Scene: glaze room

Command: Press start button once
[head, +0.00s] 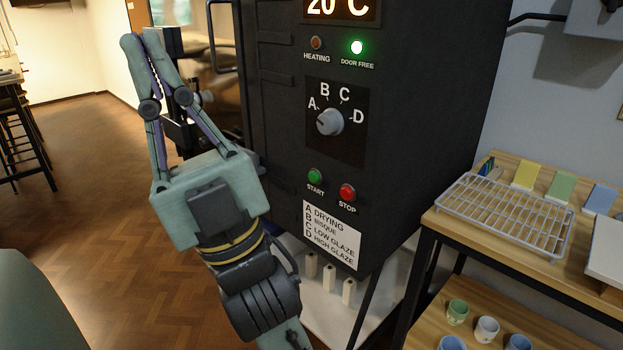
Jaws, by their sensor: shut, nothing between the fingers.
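The green start button (315,176) sits on the front panel of a dark kiln (420,120), above the label START. The red stop button (348,192) is just to its right. Above them a grey dial (330,121) has the letters A, B, C and D around it; its exact setting is hard to tell. My gripper (150,38) is shut and empty, pointing up at the left of the kiln panel. It is up and left of the start button in the picture and apart from it.
The display (338,8) reads 20 C. The DOOR FREE lamp (357,47) glows green and the HEATING lamp (316,42) looks unlit. A wooden table (448,222) with a wire rack (505,215) stands at right, cups (487,329) below. Open floor (80,180) lies left.

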